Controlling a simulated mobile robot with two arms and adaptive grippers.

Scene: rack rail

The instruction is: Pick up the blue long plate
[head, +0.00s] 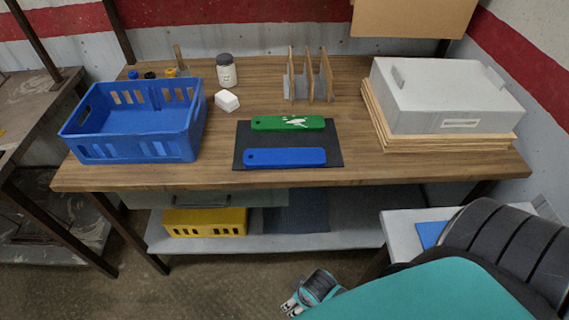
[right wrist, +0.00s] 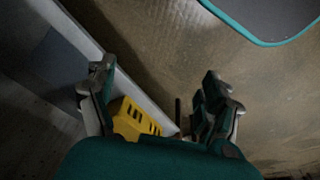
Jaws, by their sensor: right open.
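The blue long plate (head: 285,158) lies flat on a black mat (head: 331,147) near the front edge of the wooden table, with a dark hole at its left end. A green long plate (head: 270,123) with white marks lies behind it on the same mat. My right gripper (head: 290,305) is low in the head view, in front of the table and well below its top, apart from the plates. In the right wrist view the right gripper (right wrist: 160,95) is open with nothing between its fingers. My left gripper is not in view.
A blue crate (head: 130,150) stands at the left of the wooden table (head: 350,172). A grey box (head: 445,100) on boards is at the right. A white jar (head: 226,72), white block (head: 227,101) and upright rack (head: 310,78) stand behind. A yellow crate (head: 205,222) sits on the lower shelf.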

